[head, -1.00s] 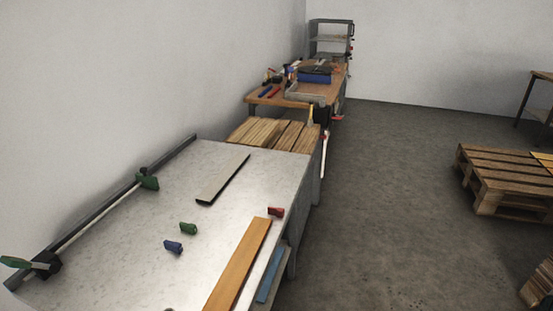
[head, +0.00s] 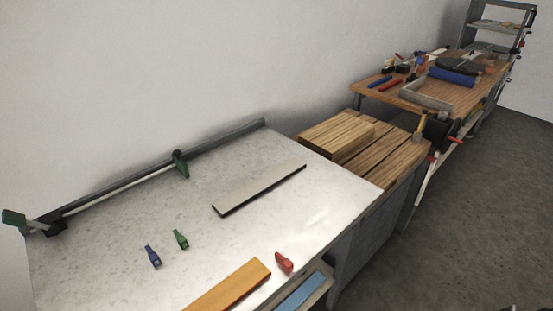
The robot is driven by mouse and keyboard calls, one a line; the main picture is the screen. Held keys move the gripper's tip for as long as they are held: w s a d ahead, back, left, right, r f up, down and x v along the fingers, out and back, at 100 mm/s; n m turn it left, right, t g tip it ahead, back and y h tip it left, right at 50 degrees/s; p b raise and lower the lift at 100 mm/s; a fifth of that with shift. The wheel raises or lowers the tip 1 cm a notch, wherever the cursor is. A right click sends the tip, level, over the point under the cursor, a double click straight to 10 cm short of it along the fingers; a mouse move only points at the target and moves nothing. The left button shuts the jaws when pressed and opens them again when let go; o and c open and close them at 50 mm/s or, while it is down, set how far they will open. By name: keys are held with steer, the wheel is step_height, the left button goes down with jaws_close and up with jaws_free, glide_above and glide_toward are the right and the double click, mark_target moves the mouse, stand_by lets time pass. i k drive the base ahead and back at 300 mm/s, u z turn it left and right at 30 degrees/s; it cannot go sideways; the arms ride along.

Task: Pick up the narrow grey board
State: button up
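The narrow grey board (head: 260,189) lies flat on the pale worktop (head: 120,213), toward its far right part. It is long and thin, light grey on top with a dark edge, and runs diagonally up to the right. Nothing touches or covers it. My gripper is not in view.
A long clamp (head: 120,190) lies along the wall side. Blue (head: 153,257), green (head: 181,240) and red (head: 284,263) small pieces and an orange-brown board (head: 229,288) lie nearer. Stacked wood (head: 338,135) and a wooden workbench (head: 450,92) stand beyond. Grey floor (head: 470,210) is open at right.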

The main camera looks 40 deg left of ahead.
mark_target(226, 205)
steer(key=u, duration=0.8)
steer(key=i, duration=0.75)
steer(key=u, duration=1.15)
steer(key=i, duration=0.25)
steer(key=u, duration=0.2)
